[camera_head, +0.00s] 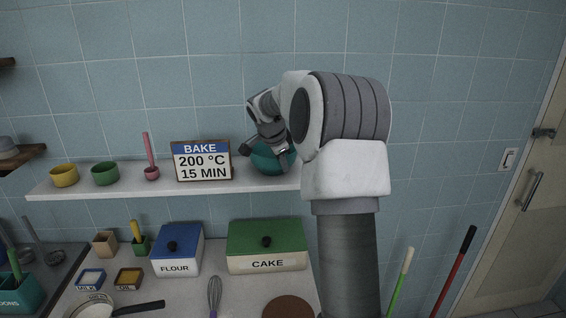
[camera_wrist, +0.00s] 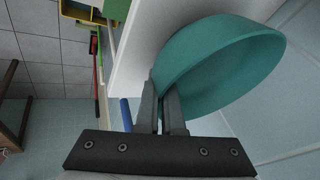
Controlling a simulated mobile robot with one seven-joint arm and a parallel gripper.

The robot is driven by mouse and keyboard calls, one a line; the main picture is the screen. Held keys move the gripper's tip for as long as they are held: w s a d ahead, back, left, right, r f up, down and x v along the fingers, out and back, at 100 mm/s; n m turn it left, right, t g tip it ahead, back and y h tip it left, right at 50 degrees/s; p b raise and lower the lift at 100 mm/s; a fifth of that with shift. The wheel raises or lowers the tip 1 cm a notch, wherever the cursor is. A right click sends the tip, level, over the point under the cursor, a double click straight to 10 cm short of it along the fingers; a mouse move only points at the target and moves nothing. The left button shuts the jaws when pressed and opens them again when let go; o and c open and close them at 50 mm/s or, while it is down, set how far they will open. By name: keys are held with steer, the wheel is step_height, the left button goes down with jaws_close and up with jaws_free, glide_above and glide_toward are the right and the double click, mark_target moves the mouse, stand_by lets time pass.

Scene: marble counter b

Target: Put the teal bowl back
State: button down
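The teal bowl (camera_head: 268,163) is at the right part of the white wall shelf, partly hidden by my gripper and arm. My gripper (camera_head: 284,160) reaches down to the bowl's rim from above. In the wrist view the bowl (camera_wrist: 222,65) fills the upper right, and its wall runs down between my two dark fingers (camera_wrist: 162,108). The fingers are close together with the rim pinched between them. The bowl is at or just above the shelf surface; I cannot tell whether its base touches.
Below, the counter holds a blue flour box (camera_head: 178,252) and a green cake box (camera_head: 267,247).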

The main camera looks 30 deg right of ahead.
steer(key=shift+f, duration=0.15)
steer(key=c, duration=1.1)
jaws_free()
steer(key=shift+o, duration=0.2)
steer(key=shift+s+a+r, duration=0.1)
steer(key=shift+r, duration=0.35)
steer(key=b+v, duration=0.1)
steer(key=v, duration=1)
steer(key=shift+r+b, duration=0.2)
steer(key=shift+b, duration=0.1)
steer(key=shift+s+a, duration=0.1)
steer(key=shift+a, duration=0.05)
